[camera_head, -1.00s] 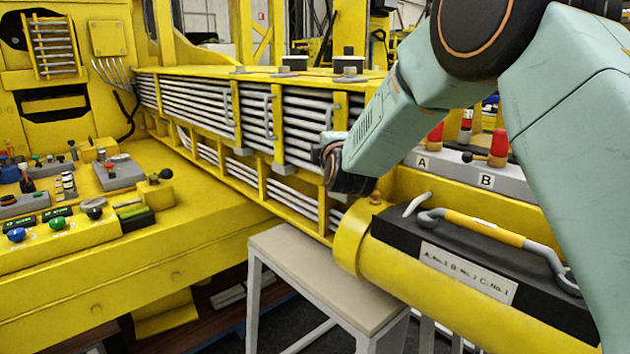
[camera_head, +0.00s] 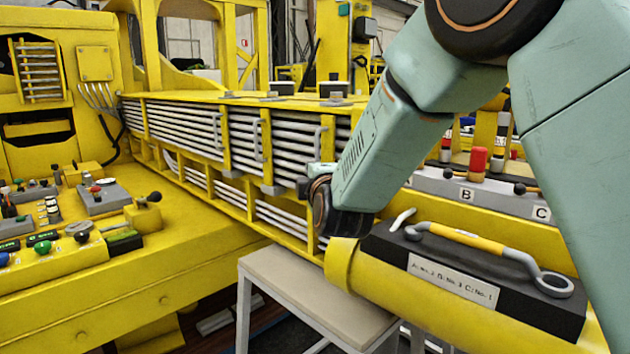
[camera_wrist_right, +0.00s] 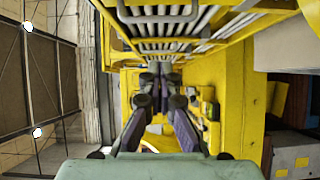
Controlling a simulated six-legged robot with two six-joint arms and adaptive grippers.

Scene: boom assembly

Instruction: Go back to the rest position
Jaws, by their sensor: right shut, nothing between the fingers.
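My right arm comes in from the right in the head view. Its wrist end and right gripper (camera_head: 333,208) are in front of the yellow boom (camera_head: 250,190) with its grey pipes; the fingertips cannot be made out there. In the right wrist view, the right gripper (camera_wrist_right: 161,70) has its dark fingers together, with nothing held. Grey pipes (camera_wrist_right: 165,25) and yellow frame parts lie beyond the fingers. My left gripper is not in view.
A yellow-handled grey tool (camera_head: 475,240) lies on a black block (camera_head: 400,250) atop a yellow cylinder (camera_head: 420,300). A low stool (camera_head: 300,285) stands under the boom. A control desk (camera_head: 120,270) is at left. Levers (camera_head: 478,160) labelled B and C are at right.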

